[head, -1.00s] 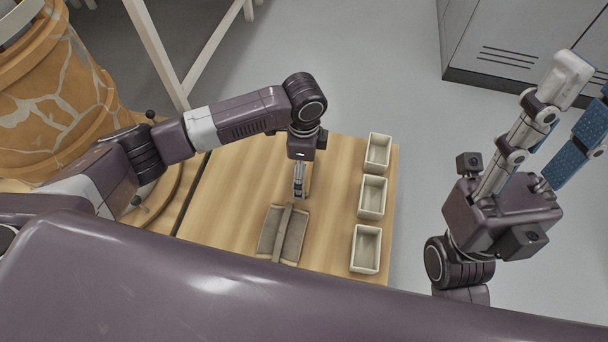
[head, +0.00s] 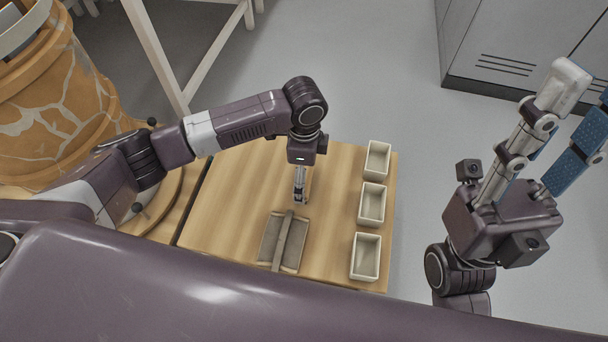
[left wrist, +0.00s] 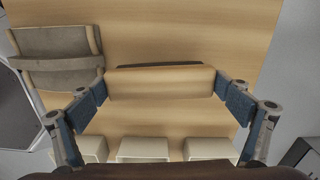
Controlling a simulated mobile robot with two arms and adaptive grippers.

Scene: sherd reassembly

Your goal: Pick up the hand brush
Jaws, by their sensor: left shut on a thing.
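The hand brush (left wrist: 160,82) shows in the left wrist view as a pale wooden block with a dark strip along its far side. My left gripper (left wrist: 168,88) is shut on it, one blue-padded finger at each end. In the head view my left gripper (head: 299,184) points down over the wooden table, and the brush is mostly hidden behind it. I cannot tell how far the brush is off the table. My right gripper (head: 584,100) is open and empty, raised at the right, away from the table.
A grey caddy with a central bar (head: 270,240) sits on the table (head: 225,205) near the left gripper. Three cream bins (head: 365,257) line the table's right side. A large cracked orange vessel (head: 50,105) stands at the left. Grey cabinets (head: 500,50) stand behind.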

